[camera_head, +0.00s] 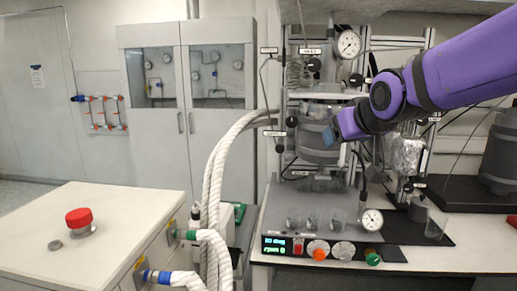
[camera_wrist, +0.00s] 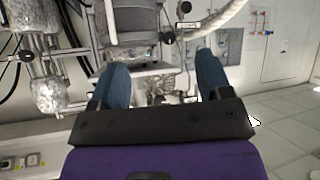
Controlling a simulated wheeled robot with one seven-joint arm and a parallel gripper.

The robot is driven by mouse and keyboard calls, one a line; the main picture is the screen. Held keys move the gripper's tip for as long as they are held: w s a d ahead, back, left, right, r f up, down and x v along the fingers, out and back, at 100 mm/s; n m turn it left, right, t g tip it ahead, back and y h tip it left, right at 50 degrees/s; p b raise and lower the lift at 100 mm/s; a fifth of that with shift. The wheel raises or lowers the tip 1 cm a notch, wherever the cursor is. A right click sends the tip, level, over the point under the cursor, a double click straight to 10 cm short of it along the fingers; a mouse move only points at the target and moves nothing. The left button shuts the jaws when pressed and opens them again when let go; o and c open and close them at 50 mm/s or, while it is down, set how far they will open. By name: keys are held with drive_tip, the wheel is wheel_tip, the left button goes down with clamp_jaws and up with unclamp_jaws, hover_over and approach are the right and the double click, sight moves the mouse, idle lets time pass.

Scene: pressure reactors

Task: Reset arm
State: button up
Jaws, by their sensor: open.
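My purple arm reaches in from the right in the head view. My gripper (camera_head: 330,134) is in front of the reactor vessel (camera_head: 312,150) in the metal frame. In the wrist view my gripper (camera_wrist: 160,84) has two blue fingers spread wide apart, with nothing between them. The reactor vessel (camera_wrist: 127,20) shows beyond the fingers at the top of the wrist view. Whether a finger touches the vessel cannot be told.
Foil-wrapped vessels (camera_head: 405,155) stand right of the reactor. A control unit (camera_head: 320,246) with knobs carries several glass beakers (camera_head: 315,218) and a gauge (camera_head: 372,220). Thick white hoses (camera_head: 215,170) run at left.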

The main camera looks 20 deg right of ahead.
drive_tip(key=s+a+f+g, duration=0.2)
drive_tip(key=s+f+g, duration=0.1)
drive_tip(key=s, duration=0.5)
drive_tip(key=s+a+f+g+y, duration=0.1)
drive_tip(key=s+f+g, duration=0.2)
drive_tip(key=s, duration=0.6)
drive_tip(key=shift+a+y, duration=0.3)
drive_tip(key=shift+a, duration=0.1)
idle(0.9)
